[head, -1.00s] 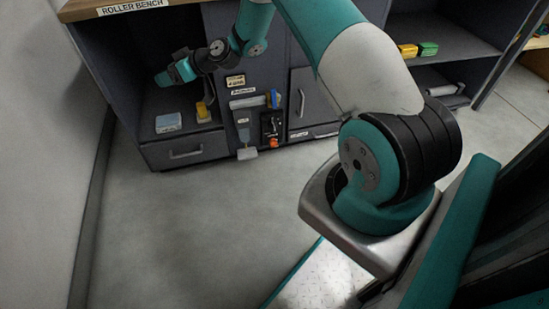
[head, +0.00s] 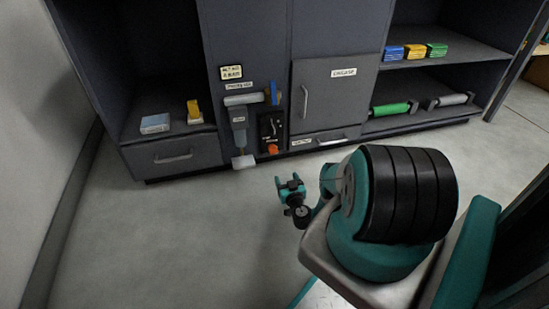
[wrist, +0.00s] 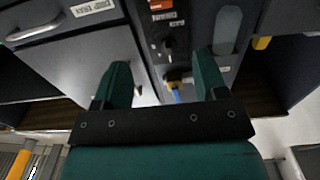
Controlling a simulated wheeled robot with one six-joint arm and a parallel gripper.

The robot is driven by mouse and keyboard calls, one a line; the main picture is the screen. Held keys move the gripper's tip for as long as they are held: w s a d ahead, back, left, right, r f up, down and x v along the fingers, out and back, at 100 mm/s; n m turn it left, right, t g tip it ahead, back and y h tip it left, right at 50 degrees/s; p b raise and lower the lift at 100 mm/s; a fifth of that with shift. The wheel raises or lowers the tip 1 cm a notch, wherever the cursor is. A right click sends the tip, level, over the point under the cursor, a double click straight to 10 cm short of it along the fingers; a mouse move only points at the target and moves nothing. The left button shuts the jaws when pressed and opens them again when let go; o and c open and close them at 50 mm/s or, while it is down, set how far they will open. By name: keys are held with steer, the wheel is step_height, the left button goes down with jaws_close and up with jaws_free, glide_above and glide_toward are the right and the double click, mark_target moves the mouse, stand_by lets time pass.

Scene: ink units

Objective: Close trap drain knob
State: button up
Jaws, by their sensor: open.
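The trap unit (head: 239,117) is on the front of the dark cabinet in the head view, a grey head over a hanging bowl. A pale cup-like piece (head: 243,161) sits below the bowl. I cannot make out a separate drain knob or its position. My gripper (head: 291,186) is open and empty, in front of and below the trap, to its right. In the wrist view the open fingers (wrist: 163,78) show with the bowl (wrist: 228,30) beyond them, upper right, and a blue handle (wrist: 175,92) between them. No finger visibly touches anything.
A black panel (head: 271,128) with an orange piece (head: 272,149) at its foot is right of the trap. A blue handle (head: 274,92) projects above it. A cabinet door (head: 335,95) and a drawer (head: 175,155) flank the unit. The floor in front is clear.

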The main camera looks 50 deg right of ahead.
steer(key=b, duration=1.1)
glide_toward(275, 153)
steer(key=w, duration=0.1)
steer(key=shift+b+x, duration=3.9)
steer(key=shift+x, duration=0.85)
steer(key=shift+s+d+r, duration=0.1)
steer(key=shift+d, duration=0.1)
steer(key=shift+c, duration=0.2)
steer(key=c, duration=0.9)
